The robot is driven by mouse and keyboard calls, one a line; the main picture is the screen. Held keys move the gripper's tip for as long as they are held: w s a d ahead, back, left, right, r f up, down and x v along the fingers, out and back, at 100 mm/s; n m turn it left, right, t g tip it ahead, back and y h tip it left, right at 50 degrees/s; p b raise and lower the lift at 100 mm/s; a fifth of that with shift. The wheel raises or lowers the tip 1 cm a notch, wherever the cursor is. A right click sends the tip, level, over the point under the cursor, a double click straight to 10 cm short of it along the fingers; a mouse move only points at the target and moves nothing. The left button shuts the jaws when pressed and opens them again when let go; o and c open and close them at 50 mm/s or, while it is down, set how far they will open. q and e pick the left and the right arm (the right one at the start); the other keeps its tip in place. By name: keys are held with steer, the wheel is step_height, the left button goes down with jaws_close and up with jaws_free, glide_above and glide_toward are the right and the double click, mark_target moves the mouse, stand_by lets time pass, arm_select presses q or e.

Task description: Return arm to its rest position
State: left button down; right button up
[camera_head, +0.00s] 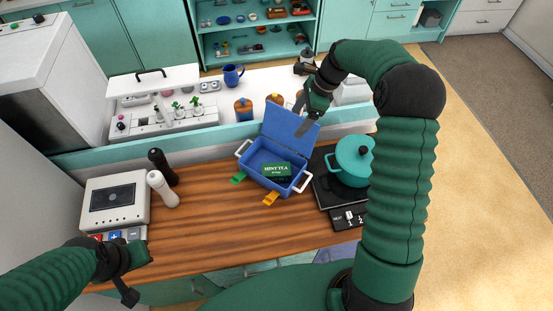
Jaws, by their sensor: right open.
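My right arm (398,190) rises on the right and bends over at the top. Its gripper (303,113) is open, in front of the raised lid of a blue box (285,131), with nothing seen between its fingers. The blue box stands open on the wooden counter, and a dark green mint tea packet (276,170) lies inside it. My left arm (45,285) comes in at the lower left. Its gripper (137,275) is over the counter's front left edge, beside the white device; its finger gap is not clear.
A teal pot (354,157) stands on a dark hob right of the box. A white device (115,203), black and white mills (163,188) and a raised back shelf with jars and a blue mug (233,75) stand around. The wooden counter (215,225) is clear at front centre.

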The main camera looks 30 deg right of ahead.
steer(key=s+a+f+n+h+b, duration=0.2)
steer(key=s+a+f+n, duration=0.1)
steer(key=s+a+n, duration=0.4)
steer(key=s+a+f+n+h+b, duration=0.2)
steer(key=s+a+n, duration=0.5)
steer(key=s+n, duration=0.6)
steer(key=shift+f+n+t+b, duration=0.35)
steer(key=shift+f+n, duration=0.5)
steer(key=shift+n, duration=0.55)
steer(key=shift+a, duration=0.25)
steer(key=shift+d, duration=0.15)
steer(key=shift+s, duration=0.1)
